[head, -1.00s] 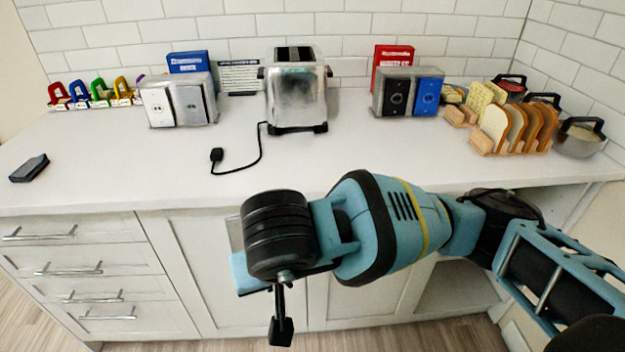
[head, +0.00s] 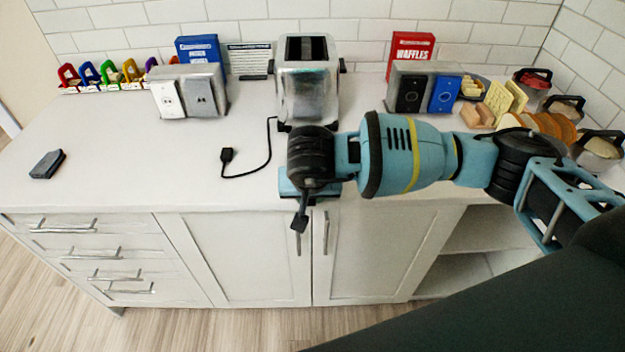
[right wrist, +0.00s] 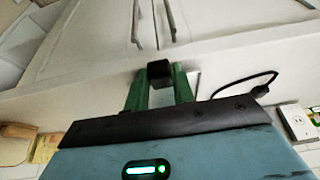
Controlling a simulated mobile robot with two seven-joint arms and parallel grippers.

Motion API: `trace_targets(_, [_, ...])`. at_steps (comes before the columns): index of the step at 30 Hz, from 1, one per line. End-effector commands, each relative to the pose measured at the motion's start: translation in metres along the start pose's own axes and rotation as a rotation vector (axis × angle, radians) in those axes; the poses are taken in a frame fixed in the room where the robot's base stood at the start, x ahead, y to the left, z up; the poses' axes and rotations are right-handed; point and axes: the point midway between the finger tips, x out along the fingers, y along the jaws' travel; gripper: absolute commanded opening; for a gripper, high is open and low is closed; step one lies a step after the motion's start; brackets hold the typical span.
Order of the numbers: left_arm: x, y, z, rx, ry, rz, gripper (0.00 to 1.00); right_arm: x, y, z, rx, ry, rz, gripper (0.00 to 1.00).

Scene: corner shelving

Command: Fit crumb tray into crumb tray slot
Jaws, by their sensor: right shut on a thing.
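My right gripper (head: 300,205) hangs in front of the counter's front edge, pointing downward, below the toaster in the picture. In the right wrist view its green fingers (right wrist: 158,88) are shut on a small black object (right wrist: 158,72). That object also shows at the gripper's tip in the head view (head: 299,223). I cannot tell whether it is the crumb tray. The metal toaster (head: 307,85) stands at the back middle of the counter. My wrist covers part of its lower front, and I cannot make out the crumb tray slot. My left gripper is not in view.
A cord with a black plug (head: 227,156) lies left of the toaster. A dark slab (head: 47,164) lies at the far left. Outlet boxes (head: 188,92) (head: 424,90) flank the toaster. The counter's left middle is clear.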

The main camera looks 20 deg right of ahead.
Motion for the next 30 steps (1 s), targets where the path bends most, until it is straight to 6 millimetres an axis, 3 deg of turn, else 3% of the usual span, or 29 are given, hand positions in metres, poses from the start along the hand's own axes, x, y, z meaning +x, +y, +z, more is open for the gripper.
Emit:
trace_targets(11, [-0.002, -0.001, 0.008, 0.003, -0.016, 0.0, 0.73, 0.002, 0.002, 0.0, 0.004, -0.001, 0.003, 0.0])
trace_targets(16, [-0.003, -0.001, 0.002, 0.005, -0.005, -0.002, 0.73, -0.001, 0.001, 0.0, 0.004, 0.014, 0.001, 0.0])
trace_targets(30, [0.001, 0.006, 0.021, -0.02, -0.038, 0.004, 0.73, 0.018, 0.002, -0.033, 0.005, 0.007, 0.003, 0.0])
